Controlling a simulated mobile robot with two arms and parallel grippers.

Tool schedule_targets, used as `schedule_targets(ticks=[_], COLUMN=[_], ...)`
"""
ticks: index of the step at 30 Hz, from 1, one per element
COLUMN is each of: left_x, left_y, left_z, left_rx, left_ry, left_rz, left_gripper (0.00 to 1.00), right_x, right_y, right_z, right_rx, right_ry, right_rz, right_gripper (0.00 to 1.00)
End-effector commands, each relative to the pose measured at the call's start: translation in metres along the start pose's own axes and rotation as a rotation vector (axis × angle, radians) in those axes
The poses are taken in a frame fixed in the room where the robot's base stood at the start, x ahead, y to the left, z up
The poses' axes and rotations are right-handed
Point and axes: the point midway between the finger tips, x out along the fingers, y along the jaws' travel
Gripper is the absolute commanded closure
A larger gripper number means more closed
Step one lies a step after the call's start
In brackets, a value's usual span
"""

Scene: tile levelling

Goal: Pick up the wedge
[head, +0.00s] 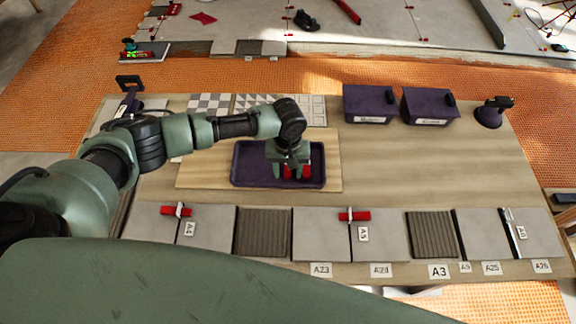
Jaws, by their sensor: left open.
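Red wedges (305,172) lie in a dark purple tray (242,178), partly hidden behind my gripper, so I cannot tell how many there are. My left gripper (291,173) points down over the middle right of the tray, with its fingers apart around or just above the red pieces. I cannot tell whether it touches them. Other red wedges sit in clips at tile joints along the front, one at the left (176,211) and one in the middle (354,215). My right gripper is not in view.
The tray stands on a wooden board (335,150) on the table. Two dark boxes (370,104) and a suction cup (491,113) stand at the back right. Grey tiles (319,234) with labels line the front edge. The table's right middle is clear.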

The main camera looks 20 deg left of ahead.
Motion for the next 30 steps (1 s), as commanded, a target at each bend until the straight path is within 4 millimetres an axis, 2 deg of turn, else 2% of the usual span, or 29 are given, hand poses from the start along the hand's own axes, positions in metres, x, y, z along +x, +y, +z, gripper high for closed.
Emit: schedule_targets(ticks=[3, 8, 12, 13, 24, 30], left_x=[0.004, 0.004, 0.004, 0.004, 0.002, -0.017], left_y=[0.0, 0.0, 0.0, 0.0, 0.0, 0.0], left_z=[-0.001, 0.0, 0.0, 0.0, -0.001, -0.001], left_rx=[0.0, 0.0, 0.0, 0.0, 0.0, 0.001], left_ry=[0.001, 0.001, 0.001, 0.001, 0.001, 0.002], left_rz=[0.0, 0.001, 0.001, 0.0, 0.001, 0.002], left_gripper=[0.55, 0.55, 0.94, 1.0, 1.0, 1.0], right_x=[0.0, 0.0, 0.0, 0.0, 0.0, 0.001], right_y=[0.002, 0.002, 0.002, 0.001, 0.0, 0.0], right_z=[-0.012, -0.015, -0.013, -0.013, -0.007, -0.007], right_rx=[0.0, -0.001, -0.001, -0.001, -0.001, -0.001], right_ry=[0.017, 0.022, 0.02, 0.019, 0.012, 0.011], right_rz=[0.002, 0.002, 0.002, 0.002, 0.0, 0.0], right_gripper=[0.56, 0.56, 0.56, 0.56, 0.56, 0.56])
